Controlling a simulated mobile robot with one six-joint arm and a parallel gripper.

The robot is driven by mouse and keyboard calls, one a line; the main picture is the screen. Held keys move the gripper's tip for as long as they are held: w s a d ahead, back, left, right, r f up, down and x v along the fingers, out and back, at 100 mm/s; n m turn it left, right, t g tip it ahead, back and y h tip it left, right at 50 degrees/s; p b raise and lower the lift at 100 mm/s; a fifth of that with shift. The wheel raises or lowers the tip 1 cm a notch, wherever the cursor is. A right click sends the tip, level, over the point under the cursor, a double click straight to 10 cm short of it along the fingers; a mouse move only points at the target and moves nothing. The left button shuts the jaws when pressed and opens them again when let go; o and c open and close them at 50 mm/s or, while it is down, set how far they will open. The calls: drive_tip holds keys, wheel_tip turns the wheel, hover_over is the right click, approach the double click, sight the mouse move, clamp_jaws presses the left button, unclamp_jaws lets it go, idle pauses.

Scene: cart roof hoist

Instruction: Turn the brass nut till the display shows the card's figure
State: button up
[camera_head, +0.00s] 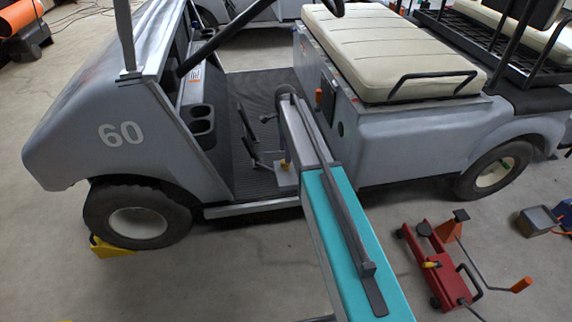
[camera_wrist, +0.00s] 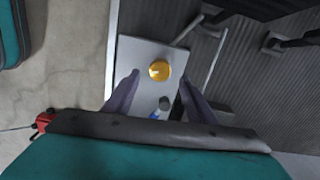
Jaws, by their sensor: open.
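The brass nut (camera_wrist: 160,70) shows as a round yellow piece on a pale grey plate (camera_wrist: 137,48) in the wrist view. My gripper (camera_wrist: 158,84) is open, with one finger on each side of the view. The nut appears between and slightly beyond the fingertips; nothing is held. I cannot tell the height gap. A small white and blue item with a dark end (camera_wrist: 163,106) shows between the fingers. In the head view a small yellow spot, likely the nut (camera_head: 285,164), sits on the cart's floor area beside my arm. I can make out no display figure or card.
The grey cart (camera_head: 205,150) marked 60 surrounds the work spot, with a ribbed floor mat (camera_head: 255,105) and pedals nearby. A red floor jack (camera_head: 436,262) lies at right; a yellow chock (camera_head: 112,248) touches the front wheel.

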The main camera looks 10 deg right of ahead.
sight(286, 165)
wheel_tip(286, 165, down, 7)
drive_tip(key=shift+r+b, duration=0.15)
drive_tip(key=shift+b, duration=0.65)
drive_tip(key=c, duration=1)
